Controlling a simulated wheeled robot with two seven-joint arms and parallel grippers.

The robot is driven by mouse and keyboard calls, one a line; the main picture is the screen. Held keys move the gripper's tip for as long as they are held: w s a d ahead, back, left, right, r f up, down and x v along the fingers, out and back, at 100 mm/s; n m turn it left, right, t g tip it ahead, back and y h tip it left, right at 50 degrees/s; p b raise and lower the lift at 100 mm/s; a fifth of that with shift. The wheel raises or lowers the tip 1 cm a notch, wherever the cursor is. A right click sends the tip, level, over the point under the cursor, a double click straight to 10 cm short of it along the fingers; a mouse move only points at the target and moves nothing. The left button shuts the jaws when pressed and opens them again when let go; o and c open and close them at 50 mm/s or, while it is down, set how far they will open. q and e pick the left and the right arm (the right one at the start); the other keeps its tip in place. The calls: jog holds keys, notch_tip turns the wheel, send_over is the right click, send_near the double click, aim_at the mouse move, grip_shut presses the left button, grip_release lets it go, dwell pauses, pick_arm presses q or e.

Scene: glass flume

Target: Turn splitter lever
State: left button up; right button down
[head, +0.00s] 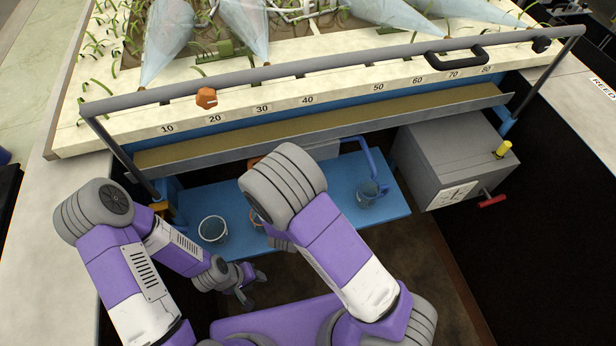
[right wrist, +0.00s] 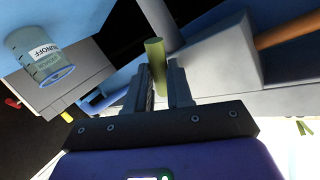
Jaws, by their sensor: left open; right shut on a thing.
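A short yellow-green cylindrical handle (right wrist: 155,54), which looks like the splitter lever's grip, stands between the fingers of my right gripper (right wrist: 160,76) in the right wrist view. The gripper is shut on it. A grey rod and a grey block are just beyond it. In the head view my right forearm hides the right gripper and the handle. My left gripper (head: 256,289) is open and empty, low in front of the blue shelf (head: 325,215).
On the shelf are a clear cup (head: 212,231) at left and another cup (head: 370,192) at right under a blue pipe. A grey box (head: 455,160) with a yellow knob (head: 503,150) and red handle (head: 492,201) stands right. A grey rail (head: 340,62) runs above.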

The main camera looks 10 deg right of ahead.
jog(key=shift+w+d+r+m, duration=0.15)
jog(key=shift+d+r+m, duration=0.15)
jog(key=shift+r+m, duration=0.2)
jog(key=c, duration=1)
grip_release()
jog(key=shift+y, duration=0.3)
jog(key=shift+a+f, duration=0.1)
jog(key=shift+a, duration=0.05)
jog(key=p+v, duration=0.1)
jog(key=v, duration=0.6)
jog(key=shift+s+a+r, duration=0.1)
jog(key=shift+s+r, duration=0.15)
jog(key=shift+s, duration=0.05)
jog(key=shift+f, duration=0.1)
